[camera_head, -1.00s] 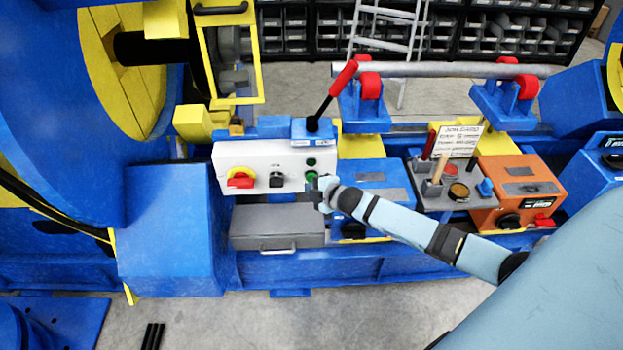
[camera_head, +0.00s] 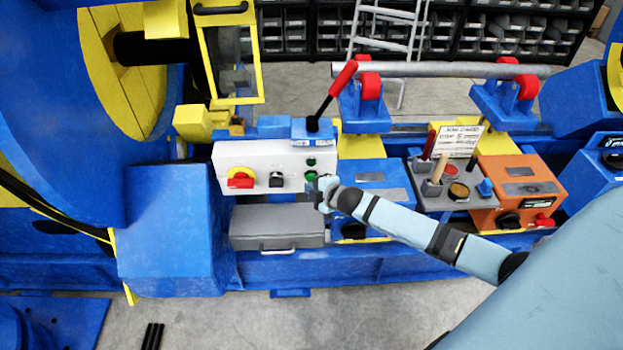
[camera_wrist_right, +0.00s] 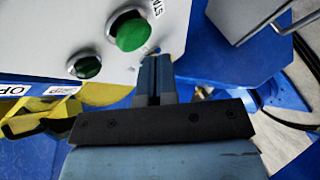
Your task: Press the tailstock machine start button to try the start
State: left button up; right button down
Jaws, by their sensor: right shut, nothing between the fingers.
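The white control panel (camera_head: 226,158) stands on the blue machine in the head view. In the right wrist view the large green button (camera_wrist_right: 131,34) sits in a metal ring beside a partly cut-off label. My right gripper (camera_wrist_right: 153,57) is shut and empty, its fingertips close beside the button's ring. I cannot tell whether they touch the panel. A smaller dark green round fitting (camera_wrist_right: 88,67) is on the same panel. My left gripper is not in view.
The panel also carries a red knob on yellow (camera_head: 240,180) and a black switch (camera_head: 276,180). A red-handled lever (camera_head: 343,78) rises behind it. A grey box (camera_head: 277,222) lies below. An orange box (camera_head: 513,190) and a tool tray (camera_head: 459,199) are to the right.

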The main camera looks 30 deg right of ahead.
jog(key=shift+w+d, duration=0.2)
jog(key=shift+w, duration=0.2)
jog(key=shift+w+d, duration=0.3)
jog(key=shift+w, duration=0.05)
dwell(0.8)
jog(key=shift+a, duration=0.1)
jog(key=shift+s+a+p, duration=0.4)
jog(key=shift+s+p, duration=0.25)
jog(key=shift+s, duration=0.1)
